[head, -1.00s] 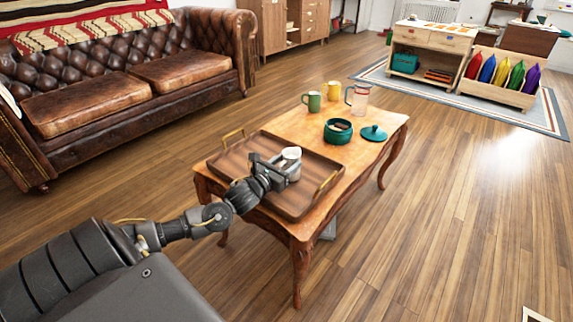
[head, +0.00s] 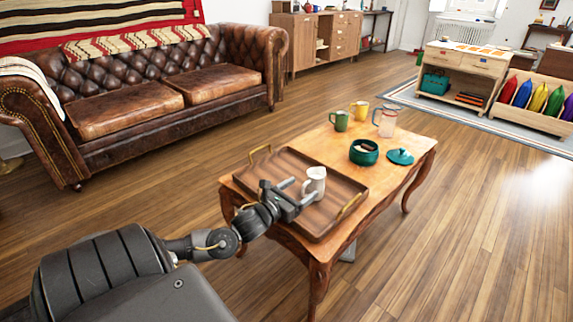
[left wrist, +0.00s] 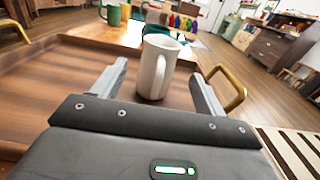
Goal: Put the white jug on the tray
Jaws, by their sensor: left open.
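The white jug (head: 315,183) stands upright on the wooden tray (head: 270,172), toward its right side. The jug also shows in the left wrist view (left wrist: 156,68), just beyond and between the fingertips, with its handle facing me. The tray has brass handles and lies on the near end of the wooden table (head: 405,150). My left gripper (head: 300,192) is open at the jug's near side, and its two fingers also show in the left wrist view (left wrist: 158,85). The fingers are apart from the jug's sides. My right gripper is not in view.
On the table behind the tray are a green mug (head: 340,121), a yellow mug (head: 360,108), a clear pitcher (head: 386,123), a teal pot (head: 364,153) and its lid (head: 400,157). A leather sofa (head: 150,100) stands at the left. The tray's left part is bare.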

